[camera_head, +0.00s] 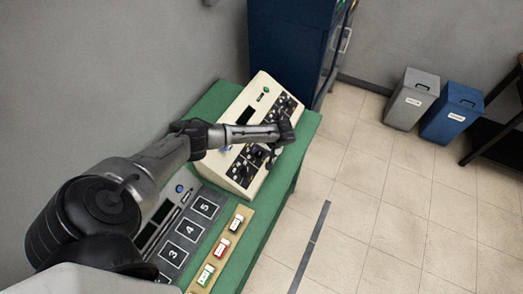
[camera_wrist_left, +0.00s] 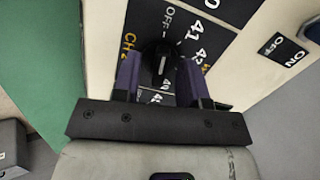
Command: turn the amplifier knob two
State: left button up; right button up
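The amplifier is a cream, sloped panel box (camera_head: 238,170) on the green table, with several black knobs and dark label plates. My left gripper (camera_head: 284,132) reaches over it from the left, at the panel's right part. In the left wrist view, a black round knob (camera_wrist_left: 161,62) with a white pointer line sits between the two fingers (camera_wrist_left: 161,80), beside a rotated "CH2" label. The fingers stand apart, one on each side of the knob; whether they touch it is hard to tell. The gripper hides this knob in the head view. My right gripper is not in view.
The green table (camera_head: 310,124) also bears a grey panel with numbered squares (camera_head: 187,229) and a tan strip of coloured switches (camera_head: 222,247). A blue cabinet (camera_head: 290,45) stands behind. Grey (camera_head: 411,100) and blue (camera_head: 452,115) bins stand on open tiled floor at right.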

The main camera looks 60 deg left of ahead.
pick_arm(q)
jog(key=shift+c, duration=0.3)
grip_shut()
jog(key=shift+r, duration=0.1)
jog(key=shift+m+p, duration=0.4)
jog(key=shift+p, duration=0.05)
jog(key=shift+d+m+p, duration=0.1)
jog(key=shift+m+p, duration=0.65)
jog(key=shift+m, duration=0.35)
jog(key=m+p, duration=0.1)
jog(key=m, duration=0.2)
jog(key=shift+m+p, duration=0.4)
jog(key=shift+m+y, duration=0.3)
jog(key=shift+m, duration=0.2)
